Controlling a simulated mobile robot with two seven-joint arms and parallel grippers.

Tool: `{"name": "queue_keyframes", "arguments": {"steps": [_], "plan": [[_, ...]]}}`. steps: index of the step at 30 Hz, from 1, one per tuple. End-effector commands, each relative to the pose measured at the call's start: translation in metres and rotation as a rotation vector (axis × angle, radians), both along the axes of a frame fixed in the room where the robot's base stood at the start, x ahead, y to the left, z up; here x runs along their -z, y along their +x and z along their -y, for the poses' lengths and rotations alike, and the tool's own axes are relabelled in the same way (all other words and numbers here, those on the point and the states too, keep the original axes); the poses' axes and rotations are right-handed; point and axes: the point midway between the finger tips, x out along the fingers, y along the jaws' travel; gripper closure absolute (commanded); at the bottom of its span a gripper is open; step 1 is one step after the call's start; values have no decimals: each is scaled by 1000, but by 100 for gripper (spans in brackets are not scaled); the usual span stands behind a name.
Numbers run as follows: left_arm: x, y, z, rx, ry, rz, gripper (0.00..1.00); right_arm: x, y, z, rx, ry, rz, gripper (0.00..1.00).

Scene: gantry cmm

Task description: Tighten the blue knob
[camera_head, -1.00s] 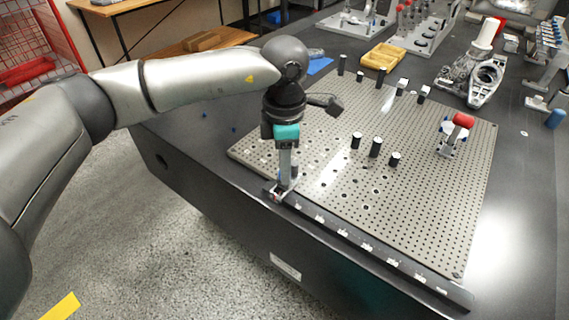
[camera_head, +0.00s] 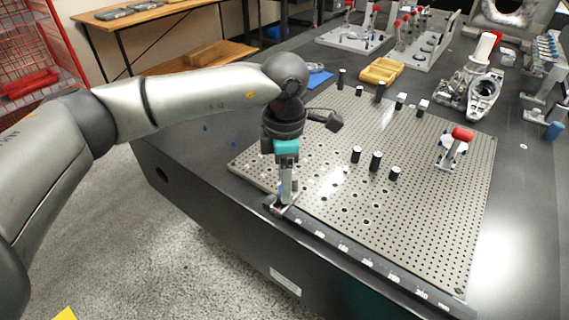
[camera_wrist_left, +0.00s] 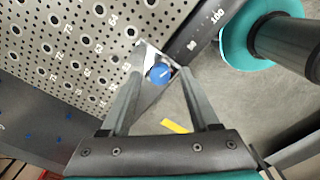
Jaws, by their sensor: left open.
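The blue knob (camera_wrist_left: 158,73) shows in the left wrist view as a small round blue cap with a pale line on it. It sits on a light metal block at the edge of the perforated plate (camera_head: 330,212), by the dark numbered rail (camera_head: 375,262). My right gripper is not in view.
Black posts (camera_head: 375,161) and a red-handled clamp (camera_head: 455,145) stand on the plate. A yellow tray (camera_head: 381,72) and a metal casting (camera_head: 484,95) lie behind it. A large teal-rimmed cylinder (camera_wrist_left: 250,35) is beside the fingers in the wrist view.

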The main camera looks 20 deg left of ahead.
Motion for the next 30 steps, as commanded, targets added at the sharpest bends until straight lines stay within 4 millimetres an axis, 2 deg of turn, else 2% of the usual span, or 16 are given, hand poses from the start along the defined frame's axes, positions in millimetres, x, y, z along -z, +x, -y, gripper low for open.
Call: {"name": "queue_keyframes", "arguments": {"steps": [2,18,30], "plan": [[-7,0,0,0,-1,2,38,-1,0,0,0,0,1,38],[-87,0,0,0,-1,2,38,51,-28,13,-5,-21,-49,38],[-140,0,0,0,-1,0,38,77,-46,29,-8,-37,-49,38]]}}
